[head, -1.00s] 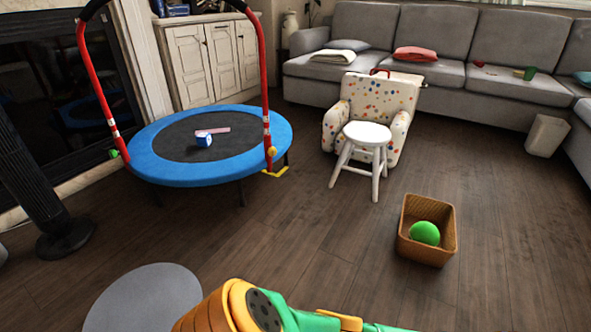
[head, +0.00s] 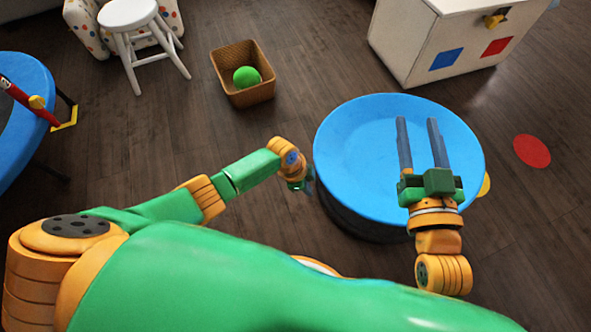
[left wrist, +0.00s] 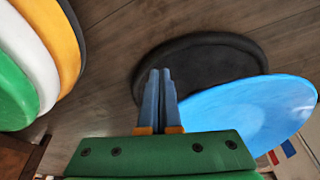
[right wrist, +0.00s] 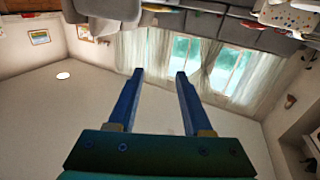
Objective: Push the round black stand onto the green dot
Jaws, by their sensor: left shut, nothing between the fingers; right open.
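The round black stand (head: 367,223) shows in the head view as a dark round body beneath a wide blue disc (head: 365,165), which hides most of it. In the left wrist view the black round part (left wrist: 200,68) lies just beyond the fingers, with the blue disc (left wrist: 250,115) at its right. My left gripper (head: 309,187) is shut and empty, close to the stand's left side; contact cannot be told. My right gripper (head: 418,120) is open and empty, appearing over the blue disc in the head view; its height is unclear. No green dot is visible.
A red dot (head: 532,151) lies on the floor right of the stand. A yellow shape (head: 485,186) peeks out at the disc's right edge. A white chest (head: 440,45) stands behind. A basket (head: 232,88) with a green ball (head: 246,77) and a white stool (head: 135,35) are further left.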

